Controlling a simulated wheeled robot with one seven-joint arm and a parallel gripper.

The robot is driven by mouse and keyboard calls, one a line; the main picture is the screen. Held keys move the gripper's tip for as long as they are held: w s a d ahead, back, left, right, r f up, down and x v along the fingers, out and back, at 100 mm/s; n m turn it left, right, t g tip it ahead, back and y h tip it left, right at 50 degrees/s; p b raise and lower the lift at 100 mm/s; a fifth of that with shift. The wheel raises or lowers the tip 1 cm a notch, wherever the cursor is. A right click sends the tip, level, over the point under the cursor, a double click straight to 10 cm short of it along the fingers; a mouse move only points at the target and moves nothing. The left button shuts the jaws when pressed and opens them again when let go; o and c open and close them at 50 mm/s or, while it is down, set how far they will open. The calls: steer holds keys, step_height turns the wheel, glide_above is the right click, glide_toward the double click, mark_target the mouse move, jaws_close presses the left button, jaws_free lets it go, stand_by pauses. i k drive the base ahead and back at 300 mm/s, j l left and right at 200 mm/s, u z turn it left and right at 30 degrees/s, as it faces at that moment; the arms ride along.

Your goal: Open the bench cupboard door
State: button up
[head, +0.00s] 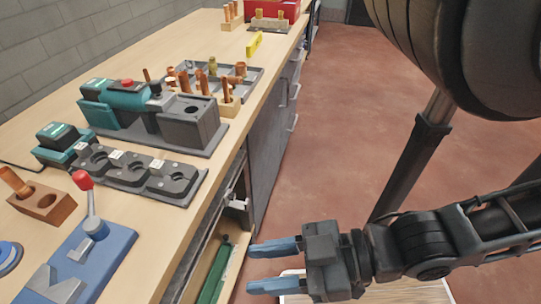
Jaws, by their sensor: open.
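The bench (205,40) runs away from me along the left side, with a dark grey front below its wooden top. A dark front panel (266,160) stands upright beyond a pale handle (236,202); I cannot tell if this panel is the cupboard door. Nearer, the bench front shows an opening (228,245) with green objects inside. My gripper (251,269) is open and empty, its two blue fingers pointing left towards this opening, to the right of the bench edge. Whether the fingers are inside the opening is unclear.
A grey fixture tray (150,182), a teal and grey machine (130,105), a blue lever press (95,235) and a wooden block (45,203) stand on the bench. More handles (293,122) line the farther front. The reddish floor (345,100) is clear beyond my arm.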

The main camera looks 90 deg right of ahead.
mark_target(263, 140)
steer(key=k+l+z, duration=0.2)
steer(key=z, duration=0.25)
steer(key=k+l+z, duration=0.15)
steer(key=l+z, duration=0.3)
steer(key=z, duration=0.65)
steer(key=i+l+z, duration=0.1)
steer(key=l+z, duration=0.25)
steer(key=i+l+z, duration=0.15)
steer(key=z, duration=0.2)
